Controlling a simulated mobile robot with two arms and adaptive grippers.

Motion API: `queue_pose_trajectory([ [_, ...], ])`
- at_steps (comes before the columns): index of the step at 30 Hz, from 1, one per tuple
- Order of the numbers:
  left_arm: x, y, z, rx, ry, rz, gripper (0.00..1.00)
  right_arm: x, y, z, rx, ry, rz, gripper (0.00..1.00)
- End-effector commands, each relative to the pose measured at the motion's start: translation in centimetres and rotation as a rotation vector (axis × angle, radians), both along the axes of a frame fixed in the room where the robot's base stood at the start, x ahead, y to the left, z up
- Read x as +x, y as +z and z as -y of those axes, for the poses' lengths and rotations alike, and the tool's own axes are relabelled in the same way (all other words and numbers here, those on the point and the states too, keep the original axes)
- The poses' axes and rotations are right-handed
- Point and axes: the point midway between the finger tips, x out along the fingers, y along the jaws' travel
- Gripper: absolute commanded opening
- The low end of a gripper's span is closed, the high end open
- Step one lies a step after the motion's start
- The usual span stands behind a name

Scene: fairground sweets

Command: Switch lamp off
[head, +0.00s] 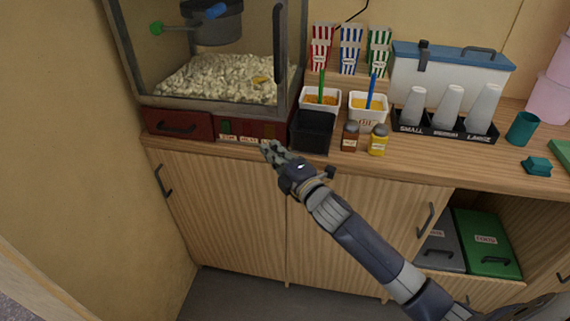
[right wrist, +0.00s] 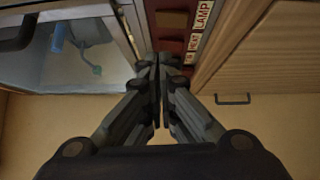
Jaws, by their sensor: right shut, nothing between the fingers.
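The popcorn machine (head: 212,105) stands at the left of the counter, with popcorn behind its glass. Its red front panel (head: 203,126) bears small switches above a row of labels (head: 247,140). In the right wrist view the LAMP label (right wrist: 203,17) and the HEAT label (right wrist: 193,42) are readable, with the third partly hidden. My right gripper (head: 268,148) is shut and empty, close in front of the panel's right end. In the right wrist view its fingertips (right wrist: 158,62) meet beside the labels. I cannot tell whether they touch the panel. The lamp switch's position is unclear. My left gripper is out of view.
A black container (head: 313,133), a brown shaker (head: 350,137) and a yellow shaker (head: 378,140) stand right of the panel. Behind are two white tubs with spoons. A cup holder (head: 440,130) stands further right. Cabinet doors (head: 225,205) lie below the counter edge.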

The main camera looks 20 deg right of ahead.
Motion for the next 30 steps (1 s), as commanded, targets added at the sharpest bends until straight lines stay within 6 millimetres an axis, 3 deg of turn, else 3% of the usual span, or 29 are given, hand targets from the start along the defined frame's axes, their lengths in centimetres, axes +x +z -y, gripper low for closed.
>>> queue_pose_trajectory([
  [6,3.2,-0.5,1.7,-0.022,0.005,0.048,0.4,-3.5,0.2,0.6,-0.001,0.003,0.001,0.0],
  [12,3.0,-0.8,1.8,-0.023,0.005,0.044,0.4,-5.5,0.5,1.0,-0.001,0.001,0.0,0.0],
  [20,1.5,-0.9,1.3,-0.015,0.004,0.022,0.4,-6.0,0.6,1.1,0.0,0.001,0.001,0.0],
  [30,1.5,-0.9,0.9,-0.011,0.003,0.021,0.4,-6.0,0.5,1.1,0.001,0.001,0.0,0.0],
])
